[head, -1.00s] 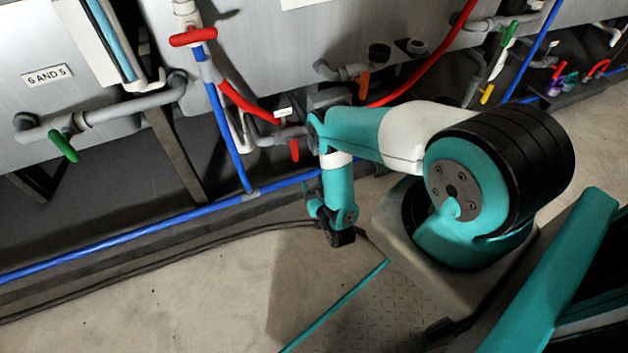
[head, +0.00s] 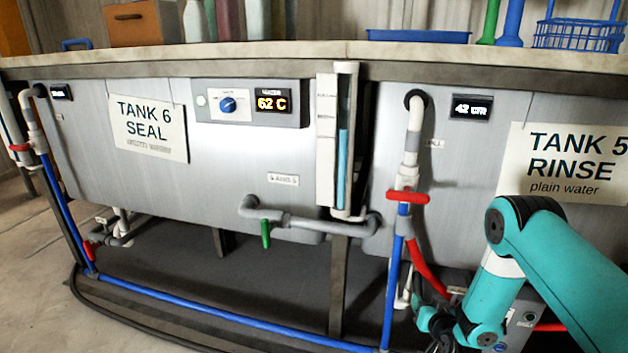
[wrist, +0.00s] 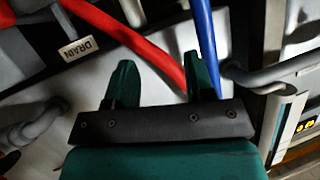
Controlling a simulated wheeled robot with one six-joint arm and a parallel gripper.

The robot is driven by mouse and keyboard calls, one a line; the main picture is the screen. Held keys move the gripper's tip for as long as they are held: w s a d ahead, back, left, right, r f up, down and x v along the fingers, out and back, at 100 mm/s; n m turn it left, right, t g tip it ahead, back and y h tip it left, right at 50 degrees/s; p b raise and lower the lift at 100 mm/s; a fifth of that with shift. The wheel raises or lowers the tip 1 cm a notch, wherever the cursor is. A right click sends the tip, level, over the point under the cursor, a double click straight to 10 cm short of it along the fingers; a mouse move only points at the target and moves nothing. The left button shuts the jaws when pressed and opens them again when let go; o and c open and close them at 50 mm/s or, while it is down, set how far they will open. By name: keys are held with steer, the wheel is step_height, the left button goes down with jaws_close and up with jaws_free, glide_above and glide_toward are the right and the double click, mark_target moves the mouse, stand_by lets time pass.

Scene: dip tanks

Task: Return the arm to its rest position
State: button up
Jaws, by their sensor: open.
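My arm (head: 570,262) reaches in from the right edge of the head view. It bends down at the elbow in front of the Tank 5 side, with its wrist joints low near the bottom edge. In the wrist view my gripper (wrist: 163,78) shows two dark green fingers spread wide on a black bar, with nothing held between them. A red hose (wrist: 125,38) and a blue pipe (wrist: 205,40) show beyond the fingers. Whether the fingers touch them I cannot tell. The fingers cannot be made out clearly in the head view.
Tank 6 (head: 85,130) and Tank 5 (head: 470,160) stand side by side. A red-handled valve (head: 407,196), a green-handled valve (head: 265,232) and a level gauge (head: 342,150) stick out in front. A blue pipe (head: 220,308) runs low along the front. Open floor (head: 30,290) shows at left.

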steer(key=w+a+r+n+g+y, duration=0.1)
steer(key=w+a+r+g+y, duration=0.1)
steer(key=a+r, duration=0.55)
steer(key=s+a+r+n+g+y, duration=0.2)
steer(key=s+a+r, duration=0.2)
steer(key=r, duration=0.5)
steer(key=s+a+r+n+g+y, duration=0.1)
steer(key=s+a+r+g, duration=0.3)
steer(key=r, duration=0.5)
steer(key=s+r+n+g, duration=0.2)
steer(key=s+r, duration=0.2)
steer(key=s, duration=0.6)
steer(key=s+r+n+g, duration=0.15)
steer(key=s+r, duration=0.25)
steer(key=s, duration=0.6)
steer(key=s+r+n+g, duration=0.2)
steer(key=s+r+g, duration=0.15)
steer(key=s, duration=0.65)
step_height(320, 180, up, 29)
steer(key=t+p, duration=0.1)
steer(key=p, duration=2.7)
steer(key=shift+h+p, duration=0.3)
steer(key=shift+h, duration=0.1)
steer(key=shift+a+m, duration=0.1)
steer(key=shift+m, duration=0.15)
